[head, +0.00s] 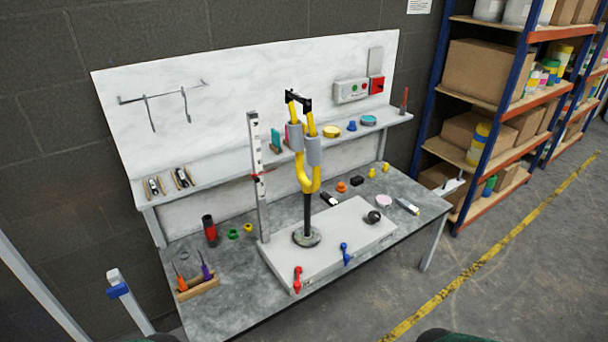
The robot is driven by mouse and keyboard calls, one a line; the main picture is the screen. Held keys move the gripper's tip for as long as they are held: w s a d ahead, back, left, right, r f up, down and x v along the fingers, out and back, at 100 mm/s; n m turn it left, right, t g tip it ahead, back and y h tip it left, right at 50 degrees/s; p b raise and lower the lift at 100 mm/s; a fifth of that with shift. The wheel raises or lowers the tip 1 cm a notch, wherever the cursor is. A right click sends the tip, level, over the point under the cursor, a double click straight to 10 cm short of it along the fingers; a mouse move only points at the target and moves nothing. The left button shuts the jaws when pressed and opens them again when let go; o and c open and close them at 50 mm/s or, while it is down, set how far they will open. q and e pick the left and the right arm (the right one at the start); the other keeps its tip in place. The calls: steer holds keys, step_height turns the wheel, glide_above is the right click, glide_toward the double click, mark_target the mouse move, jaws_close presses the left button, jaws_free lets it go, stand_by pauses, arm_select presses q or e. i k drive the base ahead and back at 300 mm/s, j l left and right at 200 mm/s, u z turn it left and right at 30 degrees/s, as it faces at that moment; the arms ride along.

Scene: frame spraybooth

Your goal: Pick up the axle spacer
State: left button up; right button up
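I cannot tell for certain which part is the axle spacer. A black bar (298,99) spans the two upper ends of the yellow fork (306,176), which stands upright on a dark post. A short black and white cylinder (330,199) lies on the bench behind the grey plate (345,235). A dark rounded part (374,217) sits on the plate's right side, and a small black block (357,181) lies farther back. Neither gripper is in view; only dark rounded shapes, likely mine, show at the bottom edge.
The grey bench (230,300) also carries red (297,279) and blue (345,254) handled parts, a tool rack (198,286), a dark red-banded cylinder (210,231) and a tall upright scale (258,180). A shelf (220,178) runs behind. The floor right of the bench is clear.

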mark_target(294, 95)
steer(key=i+j+z, duration=0.2)
steer(key=i, duration=0.35)
steer(key=i+j+z, duration=0.2)
steer(key=i, duration=0.3)
steer(key=l, duration=0.1)
